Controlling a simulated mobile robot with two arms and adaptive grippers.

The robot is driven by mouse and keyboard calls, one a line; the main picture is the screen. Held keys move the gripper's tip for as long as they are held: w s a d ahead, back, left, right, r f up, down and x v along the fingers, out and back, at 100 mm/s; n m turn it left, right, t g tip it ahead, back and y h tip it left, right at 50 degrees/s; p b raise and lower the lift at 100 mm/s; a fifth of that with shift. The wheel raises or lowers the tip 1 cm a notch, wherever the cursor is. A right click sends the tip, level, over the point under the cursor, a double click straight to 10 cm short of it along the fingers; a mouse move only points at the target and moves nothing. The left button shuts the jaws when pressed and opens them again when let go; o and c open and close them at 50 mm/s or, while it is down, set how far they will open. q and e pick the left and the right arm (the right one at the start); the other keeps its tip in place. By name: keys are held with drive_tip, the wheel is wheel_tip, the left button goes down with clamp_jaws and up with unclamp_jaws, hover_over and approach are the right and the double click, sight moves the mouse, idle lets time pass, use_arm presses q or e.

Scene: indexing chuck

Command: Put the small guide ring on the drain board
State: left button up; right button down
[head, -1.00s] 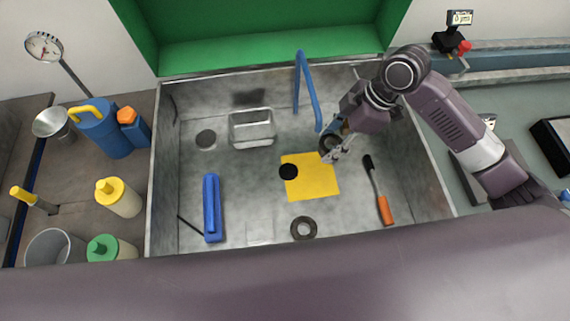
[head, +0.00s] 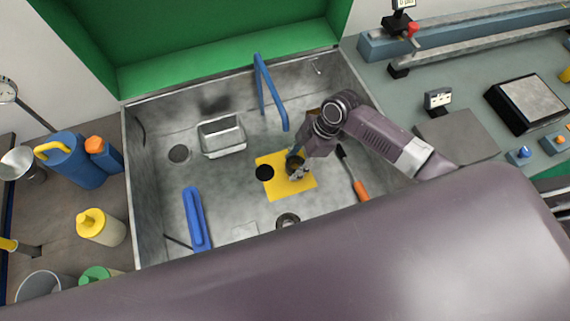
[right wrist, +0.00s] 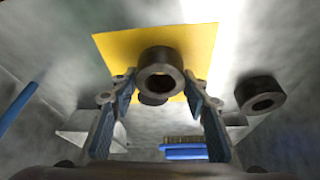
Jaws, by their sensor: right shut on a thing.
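My right gripper (head: 297,174) is shut on a dark thick ring, seemingly the small guide ring. This ring shows between the fingertips in the right wrist view (right wrist: 160,60), its hole facing the camera. The gripper holds it over the yellow mat (head: 292,192) in the sink. A flat black disc (head: 264,172) lies on the mat, left of the gripper. A second dark ring (right wrist: 260,94) lies on the bare sink floor; my arm partly hides it in the head view (head: 287,219). I cannot tell which surface is the drain board. My left gripper is not in view.
A blue tap (head: 268,90) stands behind the mat. A metal basket (head: 222,137), a blue handled tool (head: 197,218) and an orange-handled tool (head: 360,190) are in the sink. Bottles stand on the left counter; devices stand on the right one.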

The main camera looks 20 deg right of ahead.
sight(285, 172)
drive_tip(key=a, duration=0.1)
drive_tip(key=a+p, duration=0.1)
drive_tip(key=a, duration=0.1)
drive_tip(key=shift+w+f, duration=0.2)
drive_tip(key=shift+f, duration=0.2)
drive_tip(key=shift+f, duration=0.15)
drive_tip(key=c, duration=1.1)
unclamp_jaws()
